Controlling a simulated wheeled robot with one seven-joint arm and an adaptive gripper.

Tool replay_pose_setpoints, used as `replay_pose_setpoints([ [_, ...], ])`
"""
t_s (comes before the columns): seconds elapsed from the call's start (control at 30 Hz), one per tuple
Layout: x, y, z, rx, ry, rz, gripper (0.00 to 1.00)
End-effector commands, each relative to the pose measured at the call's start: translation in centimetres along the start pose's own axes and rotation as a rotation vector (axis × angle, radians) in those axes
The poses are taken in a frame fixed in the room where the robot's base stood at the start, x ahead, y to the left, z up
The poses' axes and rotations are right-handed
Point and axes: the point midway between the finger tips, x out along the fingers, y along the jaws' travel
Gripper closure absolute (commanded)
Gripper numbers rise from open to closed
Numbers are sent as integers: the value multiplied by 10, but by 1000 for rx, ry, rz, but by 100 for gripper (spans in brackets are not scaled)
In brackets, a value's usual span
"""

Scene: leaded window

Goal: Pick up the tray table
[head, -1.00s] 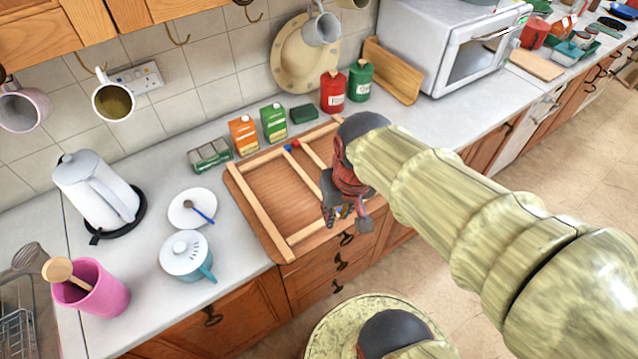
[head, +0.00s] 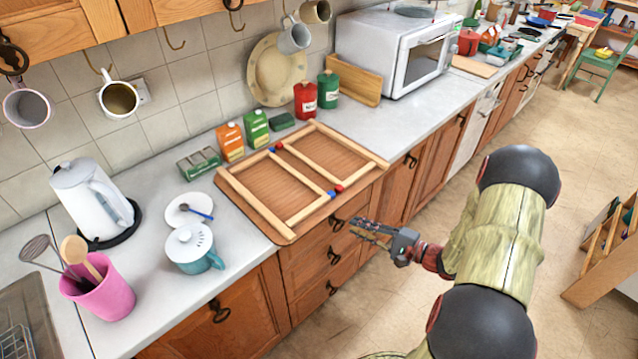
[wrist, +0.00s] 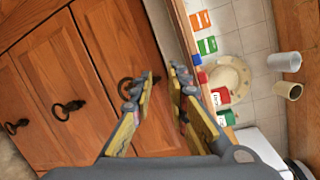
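The tray table (head: 275,190) lies flat on the worktop, its brown panel crossed by pale wooden legs with red and blue joints. Its front edge reaches the counter's front edge, above the drawers. My gripper (head: 358,231) is in front of the drawers, lower than the counter and to the right of the tray's front edge. In the wrist view my gripper (wrist: 164,82) has its fingertips apart with nothing between them.
Orange (head: 231,141) and green (head: 256,128) cartons stand behind the tray. Red (head: 305,99) and green (head: 328,90) canisters stand at its back right. A saucer (head: 189,209) and lidded teal pot (head: 193,248) are left. Drawer handles (head: 334,256) stick out below. Counter right of the tray is clear.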

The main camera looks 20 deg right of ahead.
Motion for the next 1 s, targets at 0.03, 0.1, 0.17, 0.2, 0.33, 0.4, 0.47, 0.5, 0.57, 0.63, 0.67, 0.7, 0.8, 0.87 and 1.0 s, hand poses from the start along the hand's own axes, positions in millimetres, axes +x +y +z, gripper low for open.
replay_pose_setpoints([
  [0.03,0,-21,-16,-86,44,-59,83],
  [0.1,-2,-40,-29,-186,89,-114,83],
  [0.17,-3,-47,-31,-245,106,-139,83],
  [0.2,-4,-49,-30,-277,108,-145,83],
  [0.33,0,-50,-29,-331,107,-145,83],
  [0.4,6,-51,-29,-337,105,-144,83],
  [0.47,12,-52,-29,-337,104,-143,83],
  [0.5,17,-52,-30,-336,104,-144,83],
  [0.57,22,-53,-30,-336,104,-143,83],
  [0.63,29,-54,-30,-336,104,-143,83],
  [0.67,32,-54,-30,-336,104,-143,83],
  [0.7,38,-53,-30,-336,103,-142,83],
  [0.8,54,-54,-30,-336,102,-142,83],
  [0.87,61,-56,-31,-335,103,-142,83],
  [1.0,73,-59,-32,-333,105,-142,83],
])
